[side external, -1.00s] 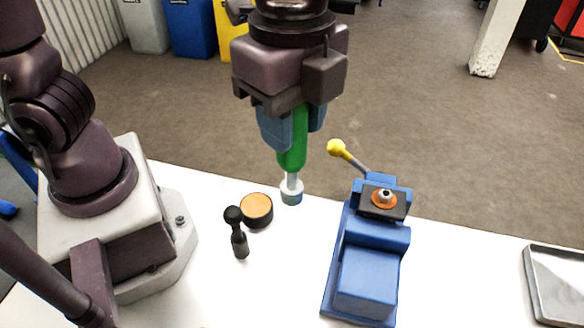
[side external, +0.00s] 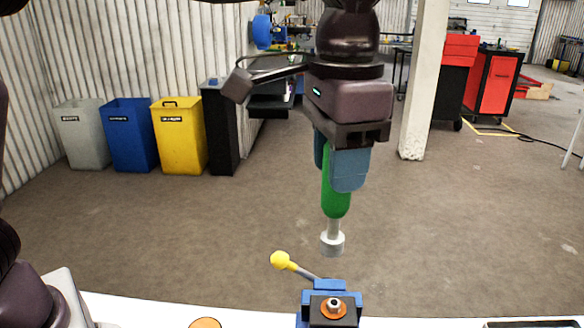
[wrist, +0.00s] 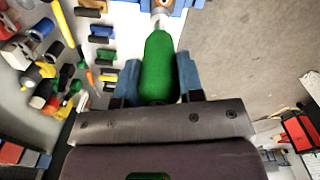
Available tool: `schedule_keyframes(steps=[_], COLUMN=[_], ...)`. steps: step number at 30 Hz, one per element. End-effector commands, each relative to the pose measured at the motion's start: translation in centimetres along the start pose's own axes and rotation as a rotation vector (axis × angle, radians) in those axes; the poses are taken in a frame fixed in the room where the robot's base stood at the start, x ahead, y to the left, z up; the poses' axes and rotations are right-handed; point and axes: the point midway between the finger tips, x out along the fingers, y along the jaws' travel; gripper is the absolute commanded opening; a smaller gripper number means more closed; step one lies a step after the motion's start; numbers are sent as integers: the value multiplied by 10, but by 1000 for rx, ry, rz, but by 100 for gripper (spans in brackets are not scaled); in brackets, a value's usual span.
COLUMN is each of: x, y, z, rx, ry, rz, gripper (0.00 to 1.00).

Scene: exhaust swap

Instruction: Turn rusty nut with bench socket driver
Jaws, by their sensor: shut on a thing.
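My gripper (side external: 336,172) is shut on the green handle of the bench socket driver (side external: 336,200). The driver hangs about upright, with its grey shank and pale socket (side external: 332,244) pointing down. The rusty nut (side external: 334,304) sits on an orange, rust-coloured washer on the dark top of the blue vise (side external: 320,286). In the side view the socket appears directly above the nut, with a clear gap between them. In the wrist view the green handle (wrist: 158,68) lies between the blue fingers; the socket end is partly cut off at the top, and the nut cannot be made out.
The vise lever with its yellow knob (side external: 280,260) sticks up left of the socket. An orange-topped round item (side external: 205,323) shows at the white table's edge. A tray edge (side external: 530,324) is at the lower right. In the wrist view, several coloured tools (wrist: 45,70) are at left.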

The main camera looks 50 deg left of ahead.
Motion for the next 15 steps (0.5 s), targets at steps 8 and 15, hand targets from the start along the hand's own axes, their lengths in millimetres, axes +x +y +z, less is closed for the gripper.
schedule_keyframes(steps=[8, 15], x=[29, 52], y=[-6, -6], z=[-15, -15], rx=[-120, -117], ry=[-2, 0], rz=[-6, -6], gripper=[8, 8])
